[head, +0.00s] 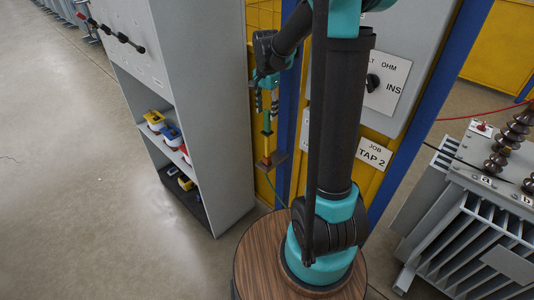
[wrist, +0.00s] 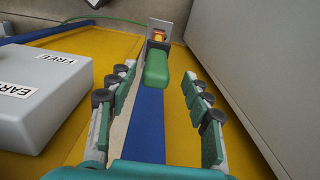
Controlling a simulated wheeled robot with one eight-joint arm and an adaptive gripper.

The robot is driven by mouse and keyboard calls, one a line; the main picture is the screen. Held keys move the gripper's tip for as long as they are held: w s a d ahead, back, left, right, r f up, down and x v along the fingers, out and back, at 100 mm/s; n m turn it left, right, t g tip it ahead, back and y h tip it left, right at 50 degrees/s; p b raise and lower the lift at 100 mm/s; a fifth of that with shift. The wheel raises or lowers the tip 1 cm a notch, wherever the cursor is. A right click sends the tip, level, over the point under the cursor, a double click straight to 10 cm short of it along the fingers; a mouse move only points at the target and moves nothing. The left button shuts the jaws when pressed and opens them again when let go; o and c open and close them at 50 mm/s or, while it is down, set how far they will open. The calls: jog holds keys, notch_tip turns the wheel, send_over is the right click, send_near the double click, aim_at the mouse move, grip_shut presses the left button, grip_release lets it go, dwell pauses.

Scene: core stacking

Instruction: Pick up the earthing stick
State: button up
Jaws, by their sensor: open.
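The earthing stick (head: 267,124) shows in the head view as a thin yellow-orange upright stick. Its lower end is at a small bracket (head: 271,161) on the yellow panel. In the wrist view its green end (wrist: 156,72) points toward me, with an orange part behind it at the grey bracket (wrist: 160,31). My gripper (head: 268,100) is above the stick, pointing down. In the wrist view my gripper (wrist: 159,75) is open, with one finger on each side of the green end and gaps between. The stick's middle is mostly hidden behind its green end.
A grey cabinet (head: 205,90) with shelves stands close on the left. Several coloured items (head: 170,133) sit on its shelves. A grey box with labels (wrist: 45,105) is on the yellow panel (wrist: 130,48) at left. A finned transformer (head: 475,215) stands at right. Floor at left is free.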

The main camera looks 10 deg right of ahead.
aim_at(267, 122)
jog(key=shift+s+d+f, duration=0.1)
jog(key=shift+s+f, duration=0.05)
jog(key=shift+f, duration=1.25)
jog(key=shift+s+f, duration=0.1)
jog(key=shift+f, duration=1.3)
grip_shut()
